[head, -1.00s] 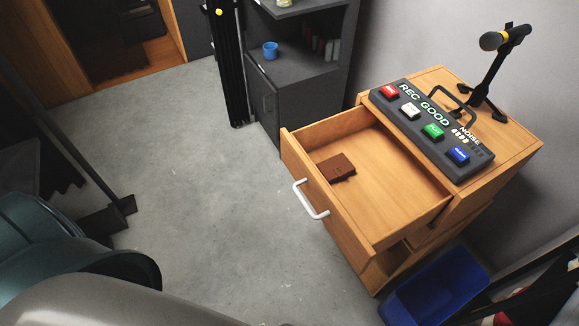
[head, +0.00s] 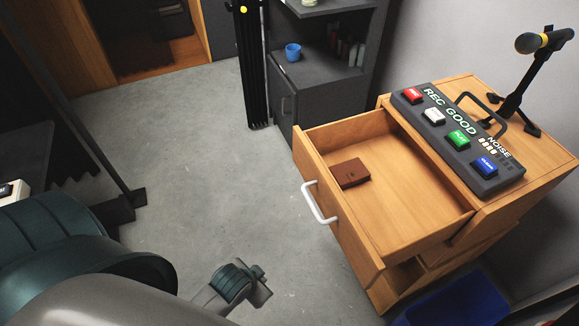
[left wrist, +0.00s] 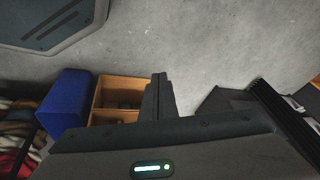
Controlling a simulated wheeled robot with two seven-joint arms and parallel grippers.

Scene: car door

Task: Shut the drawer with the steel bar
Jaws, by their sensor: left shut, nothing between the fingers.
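The wooden drawer (head: 415,215) is pulled well out of its cabinet in the head view. A pale steel bar handle (head: 319,204) is on its front panel. A small brown box (head: 350,173) lies inside near the front. My left gripper (head: 262,287) is at the bottom middle, left of the handle and clear of the drawer front. It is shut and empty. Its fingers (left wrist: 158,95) show together in the left wrist view, with part of wooden furniture (left wrist: 118,92) beyond. My right gripper is out of view.
A button panel (head: 458,140) and a microphone on a stand (head: 545,42) are on the cabinet top. A blue bin (head: 460,303) stands beside the cabinet; a blue bin (left wrist: 66,105) also shows in the left wrist view. The grey floor (head: 205,170) left of the drawer is clear.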

